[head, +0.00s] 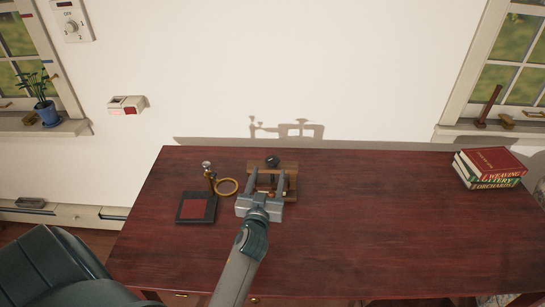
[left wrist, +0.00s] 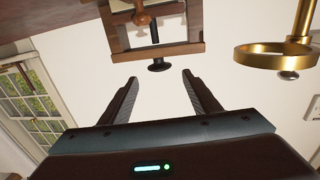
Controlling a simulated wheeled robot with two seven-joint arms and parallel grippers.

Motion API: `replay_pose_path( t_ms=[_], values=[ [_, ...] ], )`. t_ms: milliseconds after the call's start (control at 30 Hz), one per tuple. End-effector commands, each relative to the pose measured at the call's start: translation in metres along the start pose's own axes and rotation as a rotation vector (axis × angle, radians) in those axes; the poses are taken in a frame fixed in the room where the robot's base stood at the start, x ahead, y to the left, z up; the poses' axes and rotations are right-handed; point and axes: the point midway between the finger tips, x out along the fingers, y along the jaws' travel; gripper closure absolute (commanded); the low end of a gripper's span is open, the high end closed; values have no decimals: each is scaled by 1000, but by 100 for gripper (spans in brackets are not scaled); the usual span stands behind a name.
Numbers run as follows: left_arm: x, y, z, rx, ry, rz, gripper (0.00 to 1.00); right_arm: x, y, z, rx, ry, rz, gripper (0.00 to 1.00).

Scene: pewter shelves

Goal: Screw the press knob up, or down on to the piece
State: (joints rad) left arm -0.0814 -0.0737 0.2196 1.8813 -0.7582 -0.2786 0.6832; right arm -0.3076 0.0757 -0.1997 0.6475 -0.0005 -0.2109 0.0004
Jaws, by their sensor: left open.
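The wooden press (head: 291,168) stands on the desk left of centre, a frame with a dark round press knob (head: 272,161) on top. In the left wrist view the press frame (left wrist: 190,48) appears upside down. The knob (left wrist: 159,67) sits on its screw just beyond my fingertips, lined up with the gap between them. My left gripper (head: 266,180) is in front of the press and hides part of it. In the left wrist view its fingers (left wrist: 160,84) are spread, empty and apart from the knob. A brown piece (left wrist: 140,17) shows inside the frame, partly cut off. My right gripper is out of view.
A brass ring (head: 228,186) on a post stands close left of the press; it also shows in the left wrist view (left wrist: 270,56). A dark pad with a red top (head: 196,208) lies beside it. Stacked books (head: 490,168) are at far right. The desk's middle is clear.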

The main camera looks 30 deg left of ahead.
Motion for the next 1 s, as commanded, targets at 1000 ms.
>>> replay_pose_path(
  t_ms=[1000],
  values=[
    [84,0,0,-1,0,0,56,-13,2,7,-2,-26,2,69]
  ],
)
